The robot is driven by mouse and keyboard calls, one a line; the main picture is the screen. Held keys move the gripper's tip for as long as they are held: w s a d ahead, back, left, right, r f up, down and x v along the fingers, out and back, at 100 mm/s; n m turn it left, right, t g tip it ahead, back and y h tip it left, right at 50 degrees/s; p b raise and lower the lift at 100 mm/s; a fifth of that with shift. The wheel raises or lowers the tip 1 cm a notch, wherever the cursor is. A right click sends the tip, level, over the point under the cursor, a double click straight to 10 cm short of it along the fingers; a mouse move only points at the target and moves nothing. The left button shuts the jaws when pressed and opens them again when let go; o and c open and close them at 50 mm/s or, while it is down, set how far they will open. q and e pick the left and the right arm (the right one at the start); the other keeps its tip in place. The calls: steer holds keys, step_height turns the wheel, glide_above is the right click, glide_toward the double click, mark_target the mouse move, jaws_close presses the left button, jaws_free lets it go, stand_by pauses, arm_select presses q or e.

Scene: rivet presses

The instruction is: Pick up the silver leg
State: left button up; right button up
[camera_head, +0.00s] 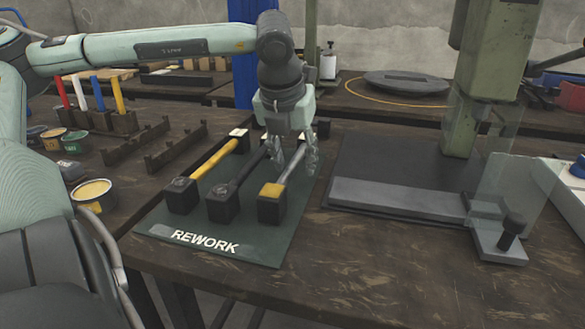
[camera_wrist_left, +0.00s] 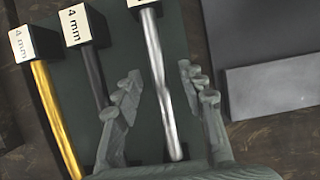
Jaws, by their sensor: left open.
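The silver leg (camera_head: 294,166) lies on the green REWORK mat (camera_head: 160,229), the rightmost of three legs. My left gripper (camera_head: 296,158) is open and points down over the silver leg. In the left wrist view the silver leg (camera_wrist_left: 158,70) runs between the two spread fingers (camera_wrist_left: 160,92), with a gap on each side. I cannot tell how far the fingertips are above the mat. My right gripper is not in view.
A black leg (camera_head: 245,175) and a yellow leg (camera_head: 213,160) lie left of the silver one, the black one close to a finger. A press (camera_head: 482,80) with a grey bar (camera_head: 395,200) stands right. Empty racks (camera_head: 175,150) and tins (camera_head: 92,190) are left. The front table is clear.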

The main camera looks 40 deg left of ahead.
arm_select(q)
steer(key=shift+w+a+f, duration=0.1)
steer(key=shift+w+f, duration=0.05)
steer(key=shift+f, duration=0.25)
steer(key=shift+c, duration=0.4)
jaws_close()
steer(key=shift+r, duration=0.1)
